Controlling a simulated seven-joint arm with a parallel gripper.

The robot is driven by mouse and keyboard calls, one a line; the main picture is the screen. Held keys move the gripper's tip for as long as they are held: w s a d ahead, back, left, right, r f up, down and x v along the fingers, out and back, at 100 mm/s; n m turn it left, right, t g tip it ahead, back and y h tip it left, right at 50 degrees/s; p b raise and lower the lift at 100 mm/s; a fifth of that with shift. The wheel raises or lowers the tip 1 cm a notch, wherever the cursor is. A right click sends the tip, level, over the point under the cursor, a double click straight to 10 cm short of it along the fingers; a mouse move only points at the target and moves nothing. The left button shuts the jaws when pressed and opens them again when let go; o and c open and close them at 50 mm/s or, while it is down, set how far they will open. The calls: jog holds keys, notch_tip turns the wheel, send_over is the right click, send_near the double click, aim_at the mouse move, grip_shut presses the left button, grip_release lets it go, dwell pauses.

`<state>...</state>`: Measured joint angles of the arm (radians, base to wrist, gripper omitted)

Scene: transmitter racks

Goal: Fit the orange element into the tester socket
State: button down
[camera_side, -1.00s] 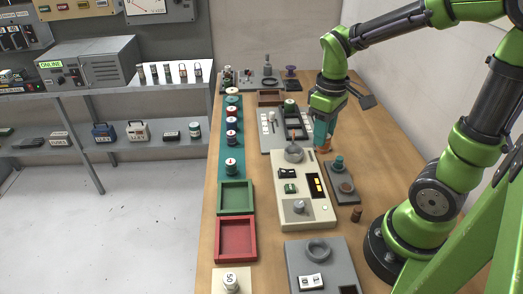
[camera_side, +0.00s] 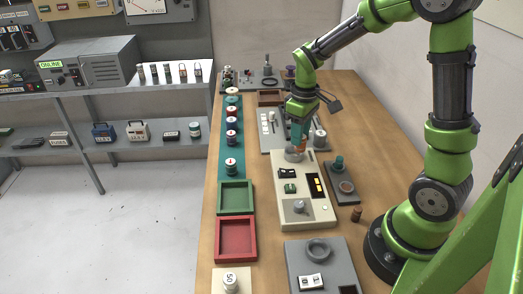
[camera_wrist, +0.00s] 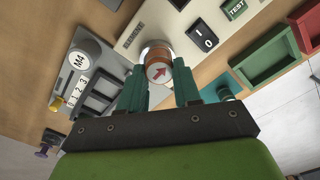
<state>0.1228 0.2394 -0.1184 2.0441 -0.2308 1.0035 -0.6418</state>
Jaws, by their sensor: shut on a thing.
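My gripper (camera_side: 298,134) is shut on the orange element, a short cylinder, over the back end of the cream tester (camera_side: 304,213). In the wrist view the orange element (camera_wrist: 158,56) sits between the teal fingertips of my gripper (camera_wrist: 158,84), its pale end face with a red arrow toward the camera. The round tester socket (camera_side: 293,155) is pale grey and lies just below the fingers. In the wrist view the element covers most of the socket, beside the "ELEMENT" label. I cannot tell whether the element's lower end is inside it.
A grey unit (camera_side: 267,140) with a dial and switches stands behind the tester. Green (camera_side: 235,197) and red (camera_side: 236,240) trays lie to the left.

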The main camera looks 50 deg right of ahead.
jog(key=shift+w+d, duration=0.2)
jog(key=shift+w, duration=0.55)
jog(key=shift+w+f, duration=0.15)
jog(key=shift+f, duration=0.75)
jog(key=shift+w+f, duration=0.1)
jog(key=shift+f, duration=0.8)
jog(key=shift+f, duration=0.15)
jog(key=c, duration=0.8)
grip_release()
